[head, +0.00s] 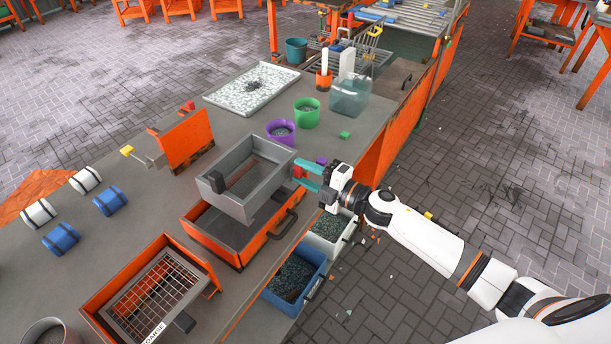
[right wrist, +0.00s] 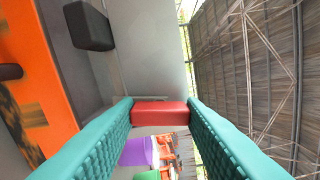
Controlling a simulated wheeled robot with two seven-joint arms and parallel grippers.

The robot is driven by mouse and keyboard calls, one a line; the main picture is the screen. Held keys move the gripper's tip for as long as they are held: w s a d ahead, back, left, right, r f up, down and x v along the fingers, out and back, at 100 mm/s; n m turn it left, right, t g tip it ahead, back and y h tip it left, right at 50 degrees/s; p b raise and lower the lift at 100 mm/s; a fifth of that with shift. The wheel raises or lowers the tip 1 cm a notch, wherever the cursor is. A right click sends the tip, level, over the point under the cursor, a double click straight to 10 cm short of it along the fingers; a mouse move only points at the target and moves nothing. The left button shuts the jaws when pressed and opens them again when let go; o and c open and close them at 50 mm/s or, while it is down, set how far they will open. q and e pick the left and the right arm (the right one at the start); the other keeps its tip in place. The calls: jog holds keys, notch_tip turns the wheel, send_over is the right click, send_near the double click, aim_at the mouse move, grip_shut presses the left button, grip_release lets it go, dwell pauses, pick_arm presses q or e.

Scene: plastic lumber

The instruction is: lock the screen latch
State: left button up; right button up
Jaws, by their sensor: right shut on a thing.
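A grey screen box (head: 232,206) sits over an orange frame (head: 212,243) at the bench's right edge. My right gripper (head: 298,173) is at the box's right side. Its teal fingers are shut on a red block, which I take to be the screen latch (right wrist: 160,113). The block lies between both fingers in the right wrist view, beside a pale grey wall (right wrist: 152,50). In the head view the fingers mostly hide the block. I cannot tell whether the latch is locked. My left gripper is in neither view.
Purple (head: 281,133) and green (head: 306,113) pots stand behind the box. An orange tray with a wire grate (head: 152,297) is in front. A blue bin (head: 295,283) and a pale bin (head: 328,236) sit below the bench edge. White and blue rolls (head: 61,239) lie at left.

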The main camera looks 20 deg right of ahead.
jog(key=shift+n+b, duration=0.35)
jog(key=shift+n, duration=0.75)
jog(key=o, duration=1)
jog(key=shift+s+d+f, duration=0.2)
jog(key=shift+s+d, duration=0.1)
jog(key=shift+s, duration=0.05)
jog(key=shift+b+v, duration=1.95)
jog(key=shift+v, duration=3.6)
